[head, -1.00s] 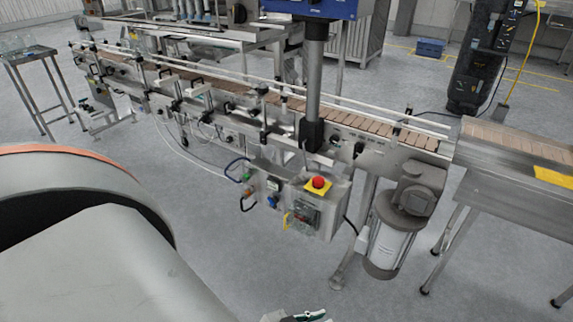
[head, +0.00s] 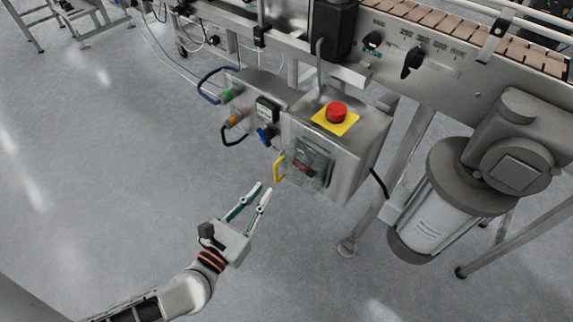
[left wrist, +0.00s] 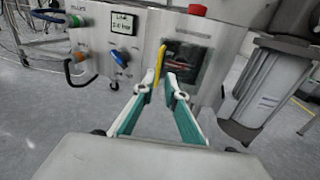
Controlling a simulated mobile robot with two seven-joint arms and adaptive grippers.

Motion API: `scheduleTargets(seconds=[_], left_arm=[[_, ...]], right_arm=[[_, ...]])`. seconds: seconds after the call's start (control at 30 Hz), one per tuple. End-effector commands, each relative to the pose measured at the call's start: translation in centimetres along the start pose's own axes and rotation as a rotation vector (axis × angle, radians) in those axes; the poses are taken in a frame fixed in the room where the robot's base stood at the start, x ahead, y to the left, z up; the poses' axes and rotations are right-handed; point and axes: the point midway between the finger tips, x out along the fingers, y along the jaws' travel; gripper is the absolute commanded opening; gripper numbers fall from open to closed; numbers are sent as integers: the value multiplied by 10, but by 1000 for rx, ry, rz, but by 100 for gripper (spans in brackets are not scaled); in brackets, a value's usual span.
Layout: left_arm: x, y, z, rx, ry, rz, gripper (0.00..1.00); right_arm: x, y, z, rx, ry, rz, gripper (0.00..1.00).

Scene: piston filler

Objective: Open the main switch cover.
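The main switch cover (head: 313,163) is a dark, see-through panel on the front of the grey control box, with a red switch behind it. It looks shut. Its yellow handle (head: 279,168) sticks out at the left edge. My left gripper (head: 264,191) is open and empty, just below and left of the handle, with a small gap to it. In the left wrist view, the yellow handle (left wrist: 159,65) shows between my left fingertips (left wrist: 160,83), with the cover (left wrist: 187,63) beyond them to the right. My right gripper is not in view.
A red emergency button (head: 337,112) on a yellow plate tops the control box (head: 362,150). Coloured knobs and a small display (head: 267,110) are to its left. A motor (head: 440,215) hangs at the right under the conveyor (head: 440,75).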

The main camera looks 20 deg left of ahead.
Motion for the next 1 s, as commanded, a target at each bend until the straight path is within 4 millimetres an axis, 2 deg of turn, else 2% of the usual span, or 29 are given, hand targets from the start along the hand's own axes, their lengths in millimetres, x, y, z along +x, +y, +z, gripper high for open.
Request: scheduleTargets(seconds=[0.03,0.17,0.43,0.6,0.97,1.0], left_arm=[[2,2,-5,-25,5,6,12],[16,4,-1,-41,0,11,12],[58,4,0,-38,-2,10,12],[74,4,-1,-36,0,9,12],[80,3,-2,-35,1,8,12],[80,3,-1,-35,1,8,4]], right_arm=[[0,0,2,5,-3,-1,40],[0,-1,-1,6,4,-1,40],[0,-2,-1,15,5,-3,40],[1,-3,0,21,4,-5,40],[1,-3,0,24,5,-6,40],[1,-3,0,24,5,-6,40]])
